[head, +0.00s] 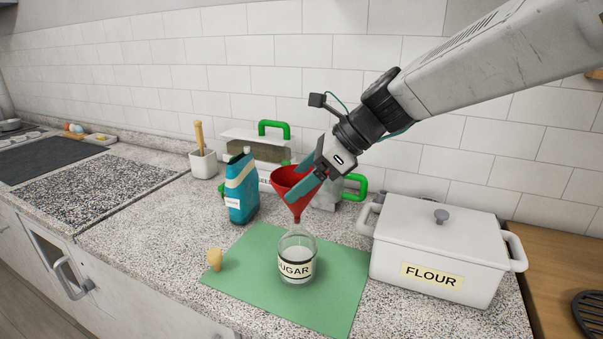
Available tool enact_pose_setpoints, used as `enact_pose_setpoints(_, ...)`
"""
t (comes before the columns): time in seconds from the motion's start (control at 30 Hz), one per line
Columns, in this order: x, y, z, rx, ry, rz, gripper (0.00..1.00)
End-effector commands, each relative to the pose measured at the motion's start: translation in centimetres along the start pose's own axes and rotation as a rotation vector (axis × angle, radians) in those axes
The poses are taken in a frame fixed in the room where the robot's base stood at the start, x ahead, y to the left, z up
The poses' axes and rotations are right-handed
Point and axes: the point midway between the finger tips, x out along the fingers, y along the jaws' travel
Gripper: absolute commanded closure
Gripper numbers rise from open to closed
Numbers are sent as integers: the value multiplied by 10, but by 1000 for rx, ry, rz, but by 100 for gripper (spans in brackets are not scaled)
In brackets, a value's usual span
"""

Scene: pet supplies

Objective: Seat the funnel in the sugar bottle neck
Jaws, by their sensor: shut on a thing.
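The red funnel (284,180) is in my gripper (303,188), which is shut on its wall. The funnel is roughly upright, its wide mouth up and its stem down. The clear sugar bottle (297,265) stands upright on the green mat (255,250), with a "SUGAR" label and white contents. The funnel's lower end is at the bottle neck, in line with it from this view. I cannot tell how far the stem goes into the neck, or whether the funnel rests on the rim.
A cork-coloured stopper (215,259) lies on the mat at left. A teal carton (241,190) stands behind the mat. A white flour box (440,250) is close on the right. A green-handled container (255,147) and a white mortar (203,163) stand behind.

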Motion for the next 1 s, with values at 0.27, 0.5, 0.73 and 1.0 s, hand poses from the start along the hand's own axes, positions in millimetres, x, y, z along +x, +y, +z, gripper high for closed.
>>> enact_pose_setpoints(0.27,5,0,-5,-1,0,0,44)
enact_pose_setpoints(0.5,9,0,-9,0,-1,0,44)
enact_pose_setpoints(0.73,11,0,-11,0,-1,0,44)
enact_pose_setpoints(1.0,11,0,-11,-1,-1,0,0)
